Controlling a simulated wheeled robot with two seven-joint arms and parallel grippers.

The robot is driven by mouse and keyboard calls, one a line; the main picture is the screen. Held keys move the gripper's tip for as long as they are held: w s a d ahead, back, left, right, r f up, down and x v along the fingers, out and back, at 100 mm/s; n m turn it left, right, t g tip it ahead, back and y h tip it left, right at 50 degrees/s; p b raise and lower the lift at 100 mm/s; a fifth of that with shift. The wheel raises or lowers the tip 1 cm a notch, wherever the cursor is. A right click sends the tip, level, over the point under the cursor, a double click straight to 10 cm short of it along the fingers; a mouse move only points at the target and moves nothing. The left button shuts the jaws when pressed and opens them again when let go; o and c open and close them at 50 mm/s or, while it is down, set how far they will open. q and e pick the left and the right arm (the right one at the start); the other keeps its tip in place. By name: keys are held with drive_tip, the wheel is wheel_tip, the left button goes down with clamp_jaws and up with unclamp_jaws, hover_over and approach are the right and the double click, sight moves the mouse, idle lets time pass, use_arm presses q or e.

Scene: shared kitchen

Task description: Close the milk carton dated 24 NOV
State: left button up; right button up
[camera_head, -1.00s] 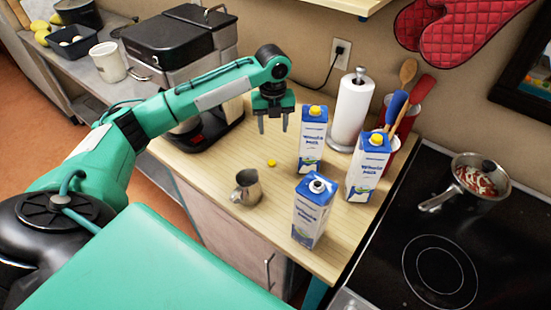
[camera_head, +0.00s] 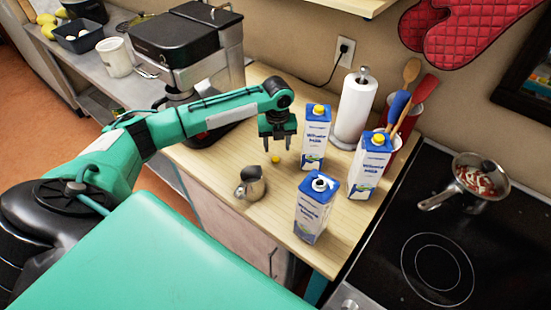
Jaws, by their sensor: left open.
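Three blue-and-white milk cartons stand upright on the wooden counter. The front carton (camera_head: 314,212) has an uncapped spout on top. The back carton (camera_head: 315,140) and the right carton (camera_head: 370,168) have yellow caps on. The dates are too small to read. A loose yellow cap (camera_head: 276,159) lies on the counter to the left of the back carton. My left gripper (camera_head: 278,145) is open and points down just above the loose cap, its fingers apart and empty. My right gripper is not in view.
A paper towel roll (camera_head: 354,108) and a utensil holder (camera_head: 402,135) stand behind the cartons. The stove with a pan (camera_head: 479,182) is at right, a coffee machine (camera_head: 186,45) at back left.

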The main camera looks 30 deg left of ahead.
sight(275, 159)
use_arm(q)
drive_tip(key=shift+s+f+p, duration=0.1)
drive_tip(key=shift+f+p, duration=0.2)
drive_tip(key=shift+p, duration=0.15)
drive_tip(key=f+p, duration=0.1)
drive_tip(key=f, duration=0.1)
drive_tip(key=f+p, duration=0.1)
drive_tip(key=f, duration=0.1)
drive_tip(key=shift+s+a, duration=0.1)
drive_tip(key=shift+a, duration=0.1)
drive_tip(key=shift+f, duration=0.3)
drive_tip(key=shift+c, duration=0.4)
drive_tip(key=c, duration=1)
